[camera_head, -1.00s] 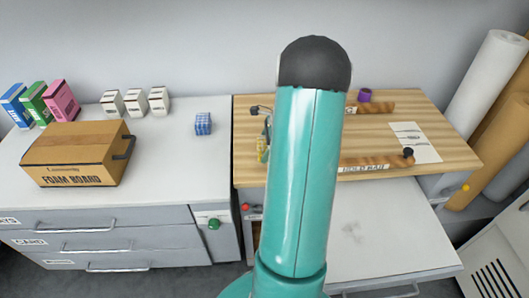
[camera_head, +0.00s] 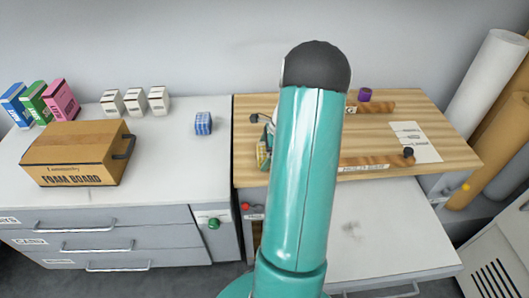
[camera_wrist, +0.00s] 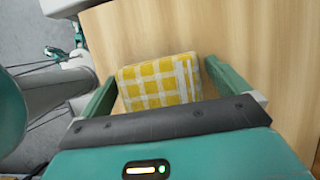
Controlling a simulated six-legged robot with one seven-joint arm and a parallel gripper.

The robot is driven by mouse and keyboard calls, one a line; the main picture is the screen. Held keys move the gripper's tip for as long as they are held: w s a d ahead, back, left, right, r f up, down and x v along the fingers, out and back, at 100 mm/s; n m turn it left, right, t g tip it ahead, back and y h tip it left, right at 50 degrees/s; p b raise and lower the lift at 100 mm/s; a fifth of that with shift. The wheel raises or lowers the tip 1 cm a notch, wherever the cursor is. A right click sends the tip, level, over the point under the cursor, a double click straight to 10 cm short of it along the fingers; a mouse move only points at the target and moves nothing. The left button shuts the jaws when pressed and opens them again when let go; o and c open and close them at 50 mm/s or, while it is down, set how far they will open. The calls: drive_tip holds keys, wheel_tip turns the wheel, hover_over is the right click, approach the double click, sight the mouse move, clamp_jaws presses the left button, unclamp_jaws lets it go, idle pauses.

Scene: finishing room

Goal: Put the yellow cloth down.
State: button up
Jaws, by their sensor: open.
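The yellow cloth (camera_wrist: 158,84), a folded yellow-and-white checked pad, lies over the wooden board top (camera_wrist: 240,35) in the wrist view. My gripper (camera_wrist: 160,72) is open, with one green finger on each side of the cloth and a narrow gap at each side. The cloth seems to rest on the wood; its near edge is hidden by my gripper's dark bar. In the head view my arm covers most of this spot, and only a small yellowish patch shows at the board's left side.
A blue checked cloth (camera_head: 203,123) lies on the white counter (camera_head: 180,165) to the left, near a foam board box (camera_head: 75,155). Wooden strips (camera_head: 375,161), a purple object (camera_head: 365,94) and a paper sheet (camera_head: 417,142) are on the board. Rolls stand at the right.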

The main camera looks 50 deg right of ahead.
drive_tip(key=v, duration=1.2)
drive_tip(key=w+a+r+n+h, duration=0.15)
drive_tip(key=a+r+n, duration=0.25)
drive_tip(key=a, duration=0.4)
drive_tip(key=w+a+r+n, duration=0.3)
drive_tip(key=a+r+n, duration=0.1)
drive_tip(key=a, duration=0.3)
drive_tip(key=w+a+r+n+h, duration=0.15)
drive_tip(key=a+r+n, duration=0.25)
drive_tip(key=a, duration=0.4)
drive_tip(key=s+a+r+n, duration=0.1)
drive_tip(key=s+a+n, duration=0.2)
drive_tip(key=a+n, duration=0.2)
drive_tip(key=s+a+r+n+t, duration=0.1)
drive_tip(key=s+a+n, duration=0.3)
drive_tip(key=a, duration=0.5)
drive_tip(key=s+a+r+n+t, duration=0.1)
drive_tip(key=s+a+n, duration=0.2)
drive_tip(key=a+n, duration=0.3)
drive_tip(key=shift+s+a+r+n, duration=0.15)
drive_tip(key=shift+a+r+n, duration=0.25)
drive_tip(key=shift+a, duration=0.3)
drive_tip(key=shift+c, duration=0.2)
